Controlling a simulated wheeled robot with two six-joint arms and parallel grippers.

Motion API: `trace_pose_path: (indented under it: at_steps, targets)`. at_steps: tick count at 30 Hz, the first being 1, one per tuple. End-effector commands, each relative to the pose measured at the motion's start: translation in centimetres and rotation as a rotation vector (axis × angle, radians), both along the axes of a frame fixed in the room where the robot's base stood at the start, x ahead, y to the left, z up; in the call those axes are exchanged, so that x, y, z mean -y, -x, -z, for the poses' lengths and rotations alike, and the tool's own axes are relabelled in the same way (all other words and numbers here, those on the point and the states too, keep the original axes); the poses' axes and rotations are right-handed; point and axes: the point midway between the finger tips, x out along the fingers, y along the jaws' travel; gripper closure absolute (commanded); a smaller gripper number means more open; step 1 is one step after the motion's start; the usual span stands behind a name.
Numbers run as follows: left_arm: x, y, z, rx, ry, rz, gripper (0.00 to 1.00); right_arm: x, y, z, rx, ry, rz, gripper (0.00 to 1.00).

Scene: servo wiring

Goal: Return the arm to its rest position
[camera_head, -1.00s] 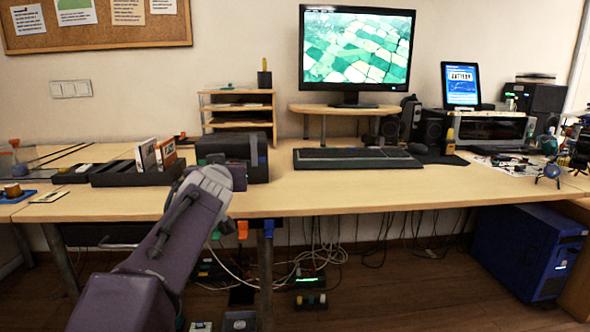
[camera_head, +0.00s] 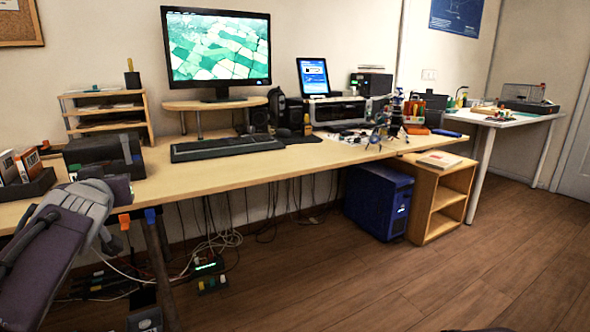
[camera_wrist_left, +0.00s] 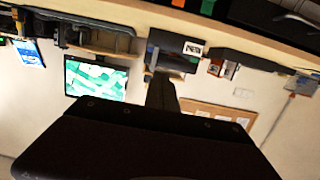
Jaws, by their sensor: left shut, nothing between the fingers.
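My left arm (camera_head: 60,235) comes in from the lower left in the head view, in front of the desk's left part. Its grey wrist part (camera_head: 88,200) overlaps the desk's front edge near a black box. The fingers cannot be made out there. In the left wrist view, my left gripper (camera_wrist_left: 161,90) shows as a dark body with a narrow tip, shut and empty. That view is upside down, with the monitor (camera_wrist_left: 95,78) and the desk edge behind the gripper. My right gripper is in no view.
The wooden desk (camera_head: 300,160) carries a keyboard (camera_head: 227,148), a black box (camera_head: 104,155) and a monitor (camera_head: 217,48). A blue computer case (camera_head: 378,200) and a wooden shelf unit (camera_head: 435,198) stand below. Cables hang under the desk. The floor (camera_head: 430,285) at the right is clear.

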Motion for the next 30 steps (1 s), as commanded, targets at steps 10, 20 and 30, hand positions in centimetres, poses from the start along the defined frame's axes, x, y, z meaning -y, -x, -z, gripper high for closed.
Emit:
trace_pose_path:
  at_steps: [10,20,30]
  targets:
    - [7.7,-2.6,6.8,-0.253,0.15,0.151,1.0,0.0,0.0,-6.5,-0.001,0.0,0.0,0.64]
    - [17.1,6.6,22.1,-0.81,0.307,0.281,1.0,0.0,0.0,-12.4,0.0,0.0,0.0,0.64]
    - [20.4,21.1,30.9,-1.278,0.349,0.414,1.0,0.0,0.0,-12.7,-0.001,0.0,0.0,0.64]
